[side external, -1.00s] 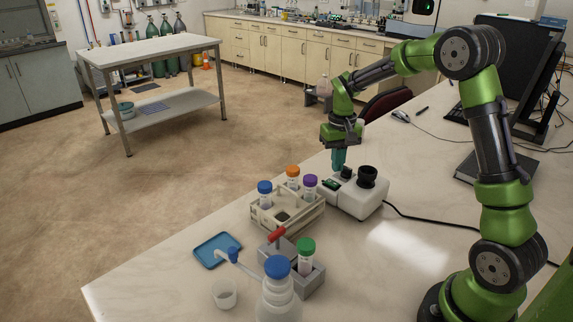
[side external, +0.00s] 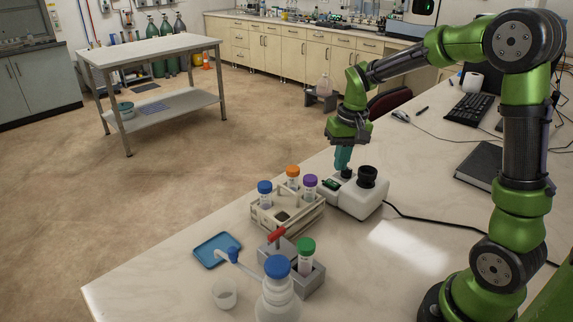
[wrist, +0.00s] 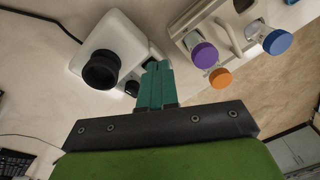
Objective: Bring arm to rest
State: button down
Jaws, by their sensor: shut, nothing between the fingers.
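My gripper (side external: 342,160) is shut, its teal fingers together with nothing between them. In the side external view it hangs over the bench, just behind and left of the white device (side external: 357,193) with a black round eyepiece (side external: 367,175). In the wrist view the closed fingers (wrist: 156,84) point between the white device (wrist: 116,46) and the tube rack (wrist: 190,14). The fingertips look close to the device's edge; I cannot tell whether they touch it.
The rack (side external: 272,222) holds tubes with blue, orange and purple caps. Nearer are a grey block (side external: 310,282) with a green-capped tube (side external: 306,250), a blue-capped bottle (side external: 278,295), a cup (side external: 224,293) and a blue tray (side external: 217,250). A black cable (side external: 420,219) crosses the bench.

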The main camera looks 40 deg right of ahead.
jog(key=s+a+r+n+t+y, duration=0.1)
jog(key=s+a+r+n+t, duration=0.1)
jog(key=s+a+r+t, duration=0.4)
jog(key=s+a+r, duration=0.3)
jog(key=s+a, duration=0.3)
jog(key=s, duration=0.2)
jog(key=shift+s+a+r+y, duration=0.15)
jog(key=shift+s+a+y, duration=0.15)
